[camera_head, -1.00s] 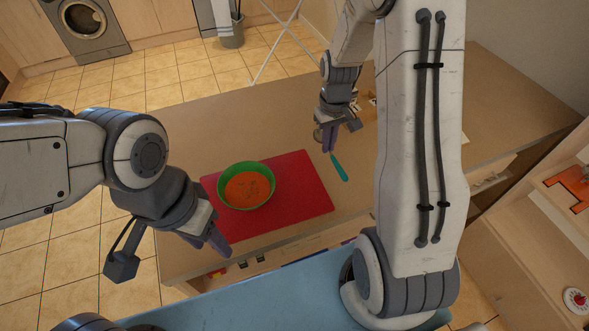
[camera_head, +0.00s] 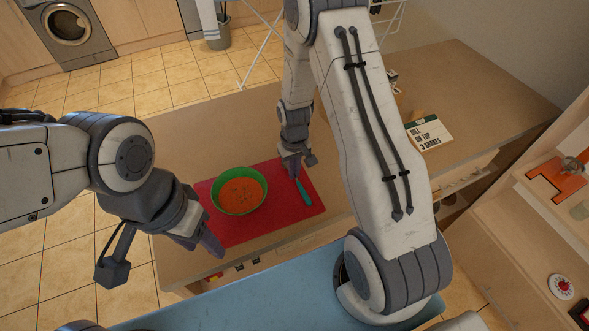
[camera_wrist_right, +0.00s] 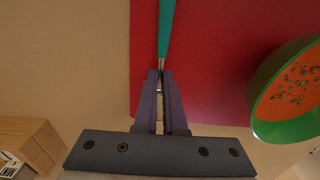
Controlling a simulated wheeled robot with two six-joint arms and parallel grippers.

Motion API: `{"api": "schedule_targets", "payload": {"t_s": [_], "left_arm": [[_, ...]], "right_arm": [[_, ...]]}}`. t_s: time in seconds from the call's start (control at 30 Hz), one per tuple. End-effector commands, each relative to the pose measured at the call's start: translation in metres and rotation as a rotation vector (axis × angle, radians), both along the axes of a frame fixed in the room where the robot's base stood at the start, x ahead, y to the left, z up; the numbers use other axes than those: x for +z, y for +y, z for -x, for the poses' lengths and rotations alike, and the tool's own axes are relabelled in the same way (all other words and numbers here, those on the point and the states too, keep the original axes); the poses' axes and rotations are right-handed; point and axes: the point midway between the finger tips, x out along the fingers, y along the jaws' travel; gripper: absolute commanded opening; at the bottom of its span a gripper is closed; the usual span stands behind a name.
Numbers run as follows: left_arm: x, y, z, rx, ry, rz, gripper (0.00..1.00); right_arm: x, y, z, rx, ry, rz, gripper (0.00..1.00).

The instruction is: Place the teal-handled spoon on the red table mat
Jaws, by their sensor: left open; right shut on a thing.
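The teal-handled spoon (camera_head: 304,192) is held at its metal part by my right gripper (camera_head: 293,174), which is shut on it. In the right wrist view the teal handle (camera_wrist_right: 167,28) points away from the fingertips (camera_wrist_right: 160,78) and lies over the left part of the red mat (camera_wrist_right: 215,45). Whether the spoon touches the mat I cannot tell. The red table mat (camera_head: 313,202) lies on the table with a green bowl (camera_head: 221,205) of orange food on it. My left gripper (camera_head: 208,243) is open and empty near the mat's left front edge.
The green bowl stands close to the spoon, on the left in the head view. A small lettered sign (camera_head: 430,134) stands at the right of the wooden table (camera_head: 205,130). A wooden box (camera_wrist_right: 28,140) shows in the right wrist view.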

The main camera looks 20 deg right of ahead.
Motion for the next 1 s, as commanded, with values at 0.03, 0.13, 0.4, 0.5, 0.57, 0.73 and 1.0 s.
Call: {"api": "schedule_targets", "payload": {"t_s": [0.03, 0.13, 0.4, 0.5, 0.57, 0.73, 1.0], "left_arm": [[0.000, 0.000, 0.000, 0.000, 0.000, 0.000, 0.50], [-0.003, 0.000, 0.000, 0.000, 0.000, 0.000, 0.50], [-0.002, 0.000, 0.000, 0.000, 0.000, 0.000, 0.50], [-0.002, 0.000, 0.000, 0.000, 0.000, 0.000, 0.50], [-0.001, 0.000, 0.000, 0.000, 0.000, 0.000, 0.50], [-0.004, 0.000, 0.000, 0.000, 0.000, 0.000, 0.50], [-0.017, 0.000, 0.000, -0.001, 0.000, 0.000, 0.50]], "right_arm": [[0.000, 0.000, 0.000, 0.000, 0.000, 0.000, 0.00], [-0.004, 0.000, 0.000, 0.000, 0.001, 0.000, 0.00], [-0.003, 0.000, 0.000, 0.000, 0.001, 0.000, 0.37], [-0.002, 0.000, 0.000, 0.000, 0.001, 0.000, 0.37], [-0.001, 0.000, 0.000, 0.000, 0.000, 0.000, 0.37], [0.012, 0.000, -0.001, 0.000, -0.003, 0.000, 0.37], [0.065, 0.000, -0.002, 0.000, -0.007, 0.001, 0.37]]}}
